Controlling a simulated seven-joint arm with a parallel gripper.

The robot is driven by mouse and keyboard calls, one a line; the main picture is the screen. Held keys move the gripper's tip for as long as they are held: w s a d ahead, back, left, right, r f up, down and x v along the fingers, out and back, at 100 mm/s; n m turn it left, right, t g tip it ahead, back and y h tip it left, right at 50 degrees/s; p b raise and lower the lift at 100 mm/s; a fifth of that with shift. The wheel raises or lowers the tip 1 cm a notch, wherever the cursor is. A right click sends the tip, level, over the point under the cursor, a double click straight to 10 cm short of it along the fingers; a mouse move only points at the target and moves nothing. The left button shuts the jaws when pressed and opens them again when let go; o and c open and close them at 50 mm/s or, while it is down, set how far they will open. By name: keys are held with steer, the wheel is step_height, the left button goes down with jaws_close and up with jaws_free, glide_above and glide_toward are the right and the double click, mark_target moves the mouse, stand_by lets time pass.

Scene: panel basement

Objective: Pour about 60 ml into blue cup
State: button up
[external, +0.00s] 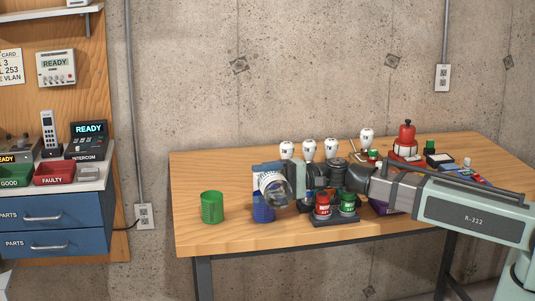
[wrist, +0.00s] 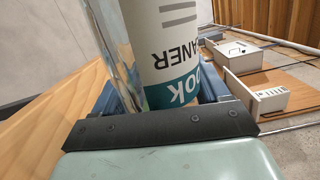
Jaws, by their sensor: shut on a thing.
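My gripper (external: 274,176) is shut around a clear bottle with a white and teal label (external: 270,182). The bottle is tipped well over, with its clear end low and toward the right front. In the wrist view the label (wrist: 180,40) fills the space between the jaws, its lettering upside down. The blue cup (external: 263,212) stands upright on the table directly below the bottle, its top partly hidden by it. I cannot see a stream or the level inside the cup. A green cup (external: 212,207) stands upright to the left.
The wooden table (external: 205,171) is clear at its left end. Several white-topped items (external: 309,149) stand behind my gripper. A red item (external: 406,138) is at the back right.

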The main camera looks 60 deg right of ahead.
steer(key=shift+s+a+r, duration=0.1)
steer(key=shift+s+a, duration=0.1)
steer(key=shift+a, duration=0.05)
stand_by(0.5)
steer(key=shift+m, duration=0.4)
stand_by(0.9)
steer(key=shift+s+a+f+n, duration=0.15)
steer(key=shift+f+n, duration=0.45)
steer(key=shift+n, duration=0.6)
steer(key=shift+r+n, duration=0.3)
steer(key=shift+n, duration=0.3)
steer(key=shift+s+a+f+n+h, duration=0.15)
steer(key=shift+f+n+h, duration=0.3)
steer(key=shift+n, duration=0.25)
